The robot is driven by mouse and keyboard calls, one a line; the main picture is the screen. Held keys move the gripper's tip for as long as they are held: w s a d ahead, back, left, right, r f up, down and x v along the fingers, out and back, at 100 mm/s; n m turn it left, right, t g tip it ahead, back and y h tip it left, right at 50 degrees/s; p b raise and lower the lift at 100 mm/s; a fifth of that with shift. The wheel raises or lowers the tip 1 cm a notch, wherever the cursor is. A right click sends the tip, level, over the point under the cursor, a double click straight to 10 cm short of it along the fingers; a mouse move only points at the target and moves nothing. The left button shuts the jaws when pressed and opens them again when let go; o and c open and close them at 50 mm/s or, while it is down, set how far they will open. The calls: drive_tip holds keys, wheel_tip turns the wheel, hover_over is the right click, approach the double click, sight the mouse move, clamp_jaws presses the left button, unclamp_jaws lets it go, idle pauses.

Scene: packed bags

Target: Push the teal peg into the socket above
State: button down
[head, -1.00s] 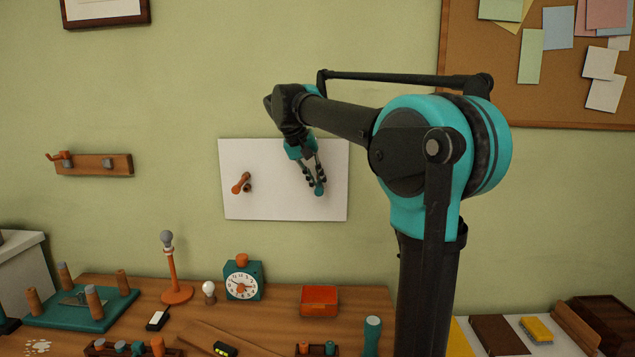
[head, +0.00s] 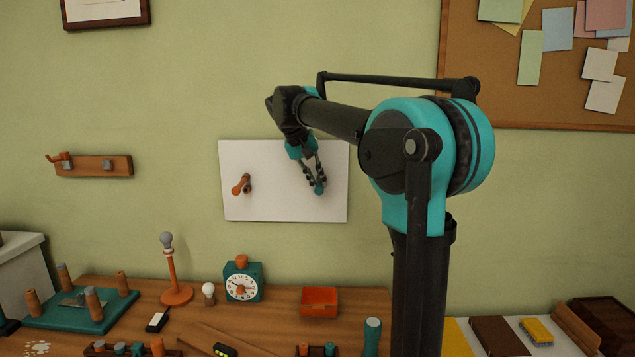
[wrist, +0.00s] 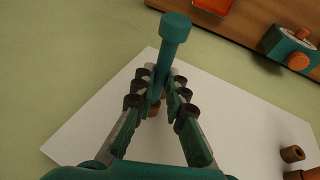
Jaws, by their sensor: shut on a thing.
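The teal peg (wrist: 168,55) is between my gripper's fingertips (wrist: 160,88) in the wrist view, its wide round head standing out beyond them. My gripper is shut on its shaft. In the head view the peg (head: 319,188) shows at the tips of my gripper (head: 314,176), in front of the white wall panel (head: 275,205). A brown socket (wrist: 154,109) shows behind the fingers, near the lower end of the shaft in the wrist view. Whether the peg's end is inside it cannot be told, as the fingers partly hide it.
An orange-brown peg-like fitting (head: 241,183) sticks out of the panel's left half. Below is a wooden table (head: 270,325) with an orange box (head: 319,302), a teal clock (head: 242,285) and a lamp stand (head: 173,280).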

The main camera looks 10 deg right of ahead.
drive_tip(key=shift+w+d, duration=0.15)
drive_tip(key=shift+w, duration=0.6)
drive_tip(key=c, duration=1.5)
unclamp_jaws()
drive_tip(key=v, duration=1.2)
